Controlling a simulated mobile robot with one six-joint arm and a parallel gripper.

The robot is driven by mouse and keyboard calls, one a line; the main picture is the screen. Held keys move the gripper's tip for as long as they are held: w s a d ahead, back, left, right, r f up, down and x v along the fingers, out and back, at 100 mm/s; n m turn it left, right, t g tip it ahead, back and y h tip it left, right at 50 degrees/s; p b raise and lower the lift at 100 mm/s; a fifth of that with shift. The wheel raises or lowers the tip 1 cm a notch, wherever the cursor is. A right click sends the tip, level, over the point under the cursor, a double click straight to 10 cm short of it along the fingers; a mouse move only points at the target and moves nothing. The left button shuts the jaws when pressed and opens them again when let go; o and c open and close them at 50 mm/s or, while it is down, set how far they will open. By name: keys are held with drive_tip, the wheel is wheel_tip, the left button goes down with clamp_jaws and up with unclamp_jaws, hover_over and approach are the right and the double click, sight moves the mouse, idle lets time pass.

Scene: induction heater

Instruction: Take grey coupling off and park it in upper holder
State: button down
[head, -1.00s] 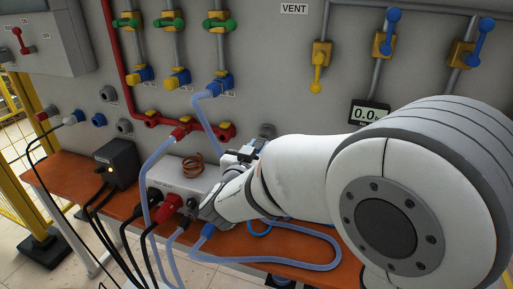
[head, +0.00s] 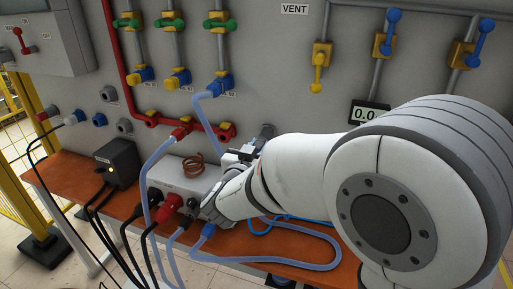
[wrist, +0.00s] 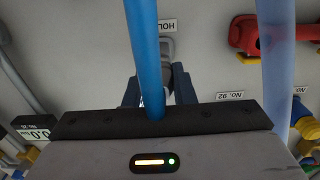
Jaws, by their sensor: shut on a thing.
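In the wrist view my gripper (wrist: 158,90) is shut on the grey coupling (wrist: 176,76), which shows between the fingers, partly hidden by a blue hose (wrist: 144,45). A grey holder (wrist: 166,48) on the panel, beneath an upside-down label beginning "HOL", is straight ahead of the coupling. They line up closely; I cannot tell whether they touch. In the head view my gripper (head: 243,153) is close to the panel, just below the grey holder (head: 266,131); my arm hides the coupling there.
A red manifold (head: 190,128) is left of my gripper. A white box with a copper coil (head: 193,166) stands on the orange bench (head: 70,180). Pale hoses (head: 310,265) and black cables cross the front. A pale hose (wrist: 275,60) hangs at right in the wrist view.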

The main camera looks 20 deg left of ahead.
drive_tip(key=shift+w, duration=0.35)
drive_tip(key=c, duration=1.1)
unclamp_jaws()
drive_tip(key=shift+c, duration=0.2)
drive_tip(key=shift+s, duration=0.15)
